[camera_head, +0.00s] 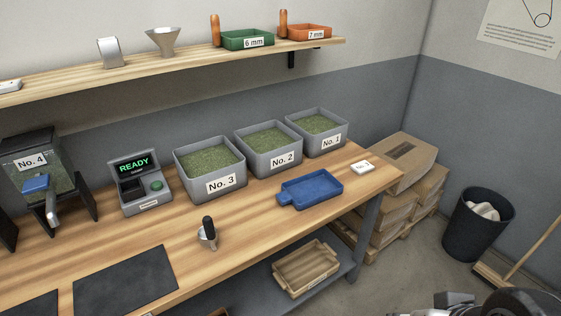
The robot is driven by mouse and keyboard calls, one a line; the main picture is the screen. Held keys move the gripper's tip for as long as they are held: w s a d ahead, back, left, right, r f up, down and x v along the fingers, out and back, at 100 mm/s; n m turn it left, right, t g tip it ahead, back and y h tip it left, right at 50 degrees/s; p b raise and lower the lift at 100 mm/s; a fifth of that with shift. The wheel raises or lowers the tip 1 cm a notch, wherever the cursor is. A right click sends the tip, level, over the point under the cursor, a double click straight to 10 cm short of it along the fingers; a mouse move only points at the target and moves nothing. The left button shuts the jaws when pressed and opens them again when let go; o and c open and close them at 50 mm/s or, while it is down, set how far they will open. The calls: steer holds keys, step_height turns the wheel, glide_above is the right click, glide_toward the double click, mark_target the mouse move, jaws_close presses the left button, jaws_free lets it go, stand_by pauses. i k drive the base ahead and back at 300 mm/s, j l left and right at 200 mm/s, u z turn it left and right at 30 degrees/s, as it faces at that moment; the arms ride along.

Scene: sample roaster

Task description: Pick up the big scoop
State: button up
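A small metal scoop-like tool (207,234) with an upright black handle sits on the wooden bench, in front of the No. 3 bin. A larger shiny metal piece (110,53) stands on the wall shelf, left of a metal funnel; it may be a scoop, but I cannot tell. No label marks which is the big scoop. Grey and black parts of my arm show at the bottom right edge, possibly including part of my gripper (456,299). They are far from both metal items. The fingertips are cut off or hidden, so I cannot see their opening.
Grey bins No. 3 (225,197), No. 2 (256,165) and No. 1 (341,129) hold green beans at the bench's back. A blue tray (312,187) lies before them. A black mat (125,280) lies front left. Boxes (405,160) and a bin (464,228) stand right.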

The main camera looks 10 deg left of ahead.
mark_target(208, 234)
steer(key=u, duration=1.4)
